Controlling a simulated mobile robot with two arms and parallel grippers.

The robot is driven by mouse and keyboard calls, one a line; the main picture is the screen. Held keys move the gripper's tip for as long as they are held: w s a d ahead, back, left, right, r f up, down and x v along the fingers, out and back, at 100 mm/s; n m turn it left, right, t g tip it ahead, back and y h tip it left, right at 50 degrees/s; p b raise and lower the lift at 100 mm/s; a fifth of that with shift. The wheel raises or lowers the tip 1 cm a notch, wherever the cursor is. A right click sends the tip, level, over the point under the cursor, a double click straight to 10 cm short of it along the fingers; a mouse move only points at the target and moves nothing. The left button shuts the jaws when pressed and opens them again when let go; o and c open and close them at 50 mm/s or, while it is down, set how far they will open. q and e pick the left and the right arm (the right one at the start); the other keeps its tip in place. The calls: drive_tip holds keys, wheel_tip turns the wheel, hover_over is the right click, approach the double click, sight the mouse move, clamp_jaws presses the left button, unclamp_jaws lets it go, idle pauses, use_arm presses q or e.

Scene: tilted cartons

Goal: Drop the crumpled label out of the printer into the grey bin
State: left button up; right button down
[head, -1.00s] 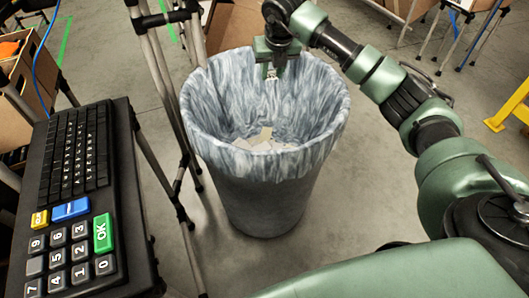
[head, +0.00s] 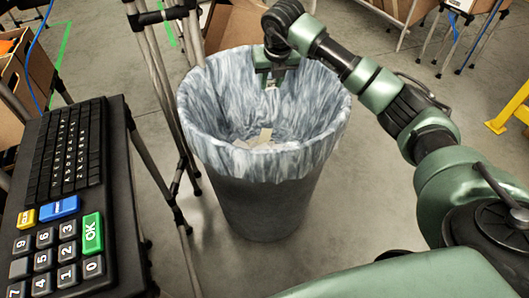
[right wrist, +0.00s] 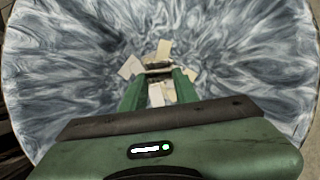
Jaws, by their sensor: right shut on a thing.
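The grey bin (head: 265,205) stands on the floor in the middle of the head view, with a marbled blue-grey liner folded over its rim. My right gripper (head: 271,85) hangs down just inside the far part of the bin's mouth. In the right wrist view its two green fingers (right wrist: 158,72) point down into the bin and are shut on the crumpled label (right wrist: 157,67), a small pale piece between the tips. The label is tiny in the head view, just below the jaws. My left gripper is out of view.
Pale paper scraps (head: 262,138) lie at the bottom of the bin. A black keyboard with keypad (head: 65,200) is on the left. Metal stand legs (head: 165,95) rise close beside the bin's left side. Cardboard boxes (head: 230,25) stand behind it. Floor to the right is clear.

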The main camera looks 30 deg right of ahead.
drive_tip(key=c, duration=1)
unclamp_jaws()
drive_tip(key=shift+r, duration=0.1)
drive_tip(key=shift+s+r, duration=0.15)
drive_tip(key=shift+r, duration=0.15)
use_arm(q)
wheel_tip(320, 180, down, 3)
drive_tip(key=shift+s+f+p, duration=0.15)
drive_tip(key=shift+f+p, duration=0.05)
drive_tip(key=shift+p, duration=0.3)
use_arm(e)
drive_tip(key=v, duration=0.7)
drive_tip(key=shift+f, duration=0.1)
